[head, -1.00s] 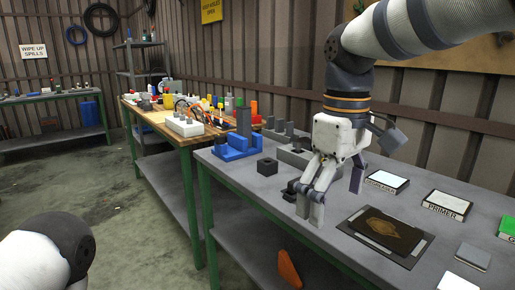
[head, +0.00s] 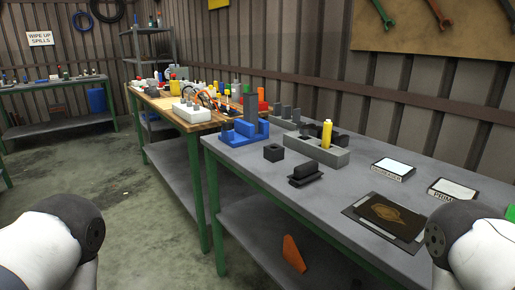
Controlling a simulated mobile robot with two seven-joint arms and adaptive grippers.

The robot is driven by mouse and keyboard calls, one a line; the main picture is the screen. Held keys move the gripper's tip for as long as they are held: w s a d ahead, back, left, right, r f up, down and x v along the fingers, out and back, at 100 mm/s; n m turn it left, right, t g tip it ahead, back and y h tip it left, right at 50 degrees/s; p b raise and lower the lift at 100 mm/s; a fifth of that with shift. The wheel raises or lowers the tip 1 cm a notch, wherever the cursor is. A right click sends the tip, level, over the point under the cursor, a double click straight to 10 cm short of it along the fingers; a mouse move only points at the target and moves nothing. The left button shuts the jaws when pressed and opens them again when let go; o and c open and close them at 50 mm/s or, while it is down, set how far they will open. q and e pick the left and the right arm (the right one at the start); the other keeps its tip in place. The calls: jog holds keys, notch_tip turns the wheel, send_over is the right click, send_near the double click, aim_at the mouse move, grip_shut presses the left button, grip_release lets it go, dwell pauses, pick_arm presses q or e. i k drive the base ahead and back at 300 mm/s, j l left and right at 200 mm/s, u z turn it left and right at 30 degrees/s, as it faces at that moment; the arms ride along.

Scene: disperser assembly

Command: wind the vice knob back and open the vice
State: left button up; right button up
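A blue vice-like fixture (head: 236,137) stands at the near left corner of the grey table, with a tall dark grey block (head: 250,108) upright at it. I cannot make out its knob, or whether its jaws are open or closed. Only rounded white and dark links of my arms show, at the bottom left and bottom right. Neither gripper is in view.
The grey table (head: 310,201) also bears a small black block (head: 274,152), a black stepped piece (head: 305,173), a grey holder (head: 310,150) with a yellow bottle (head: 327,133), and a dark mat (head: 386,220). A wooden bench (head: 160,103) stands beyond.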

aim_at(226, 124)
jog(key=i+j+z, duration=0.35)
jog(key=j, duration=0.3)
jog(key=i+j+z, duration=0.15)
jog(key=i+j, duration=0.15)
jog(key=i+j+z, duration=0.2)
jog(key=j, duration=0.25)
jog(key=i+j+z, duration=0.15)
jog(key=j, duration=0.25)
